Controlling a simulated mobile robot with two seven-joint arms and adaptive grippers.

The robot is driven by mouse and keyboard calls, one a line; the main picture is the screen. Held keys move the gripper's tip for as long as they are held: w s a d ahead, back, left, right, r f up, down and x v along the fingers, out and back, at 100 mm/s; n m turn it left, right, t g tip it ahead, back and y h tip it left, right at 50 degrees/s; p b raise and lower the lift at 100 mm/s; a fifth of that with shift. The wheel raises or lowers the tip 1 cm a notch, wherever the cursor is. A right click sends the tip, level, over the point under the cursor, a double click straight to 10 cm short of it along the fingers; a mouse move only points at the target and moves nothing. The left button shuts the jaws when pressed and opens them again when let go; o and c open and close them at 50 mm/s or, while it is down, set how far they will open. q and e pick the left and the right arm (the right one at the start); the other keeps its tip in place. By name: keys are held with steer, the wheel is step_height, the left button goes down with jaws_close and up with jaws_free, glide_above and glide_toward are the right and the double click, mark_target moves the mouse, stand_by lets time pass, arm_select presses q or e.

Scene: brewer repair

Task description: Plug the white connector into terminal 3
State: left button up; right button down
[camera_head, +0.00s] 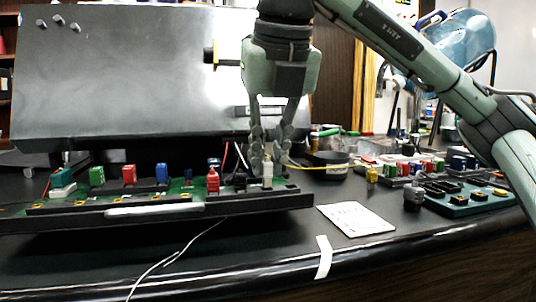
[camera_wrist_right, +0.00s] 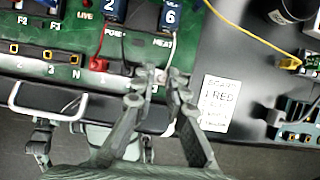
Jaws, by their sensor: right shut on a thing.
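My right gripper (camera_head: 267,165) comes down from above at the right end of the green terminal board (camera_head: 180,188). Its fingers are shut on the white connector (camera_head: 267,178), which sits low between the fingertips at board level. In the right wrist view, the fingertips (camera_wrist_right: 160,78) close over the board's edge and mostly hide the connector. I cannot tell whether it is seated in a terminal. Gold terminals (camera_wrist_right: 48,54) with small printed labels run along the board's edge. A red connector (camera_head: 213,182) stands left of the gripper.
Green (camera_head: 97,176), red (camera_head: 129,174) and blue (camera_head: 162,173) blocks stand along the board. A printed card (camera_head: 356,218) lies to the right. A green tray of dark parts (camera_head: 470,197) is farther right. A large metal panel (camera_head: 125,75) rises behind. A yellow wire (camera_wrist_right: 245,32) crosses the table.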

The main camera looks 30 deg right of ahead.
steer(key=shift+f, duration=0.55)
stand_by(1.4)
steer(key=c, duration=1.5)
jaws_free()
steer(key=shift+o, duration=0.2)
steer(key=v, duration=1.2)
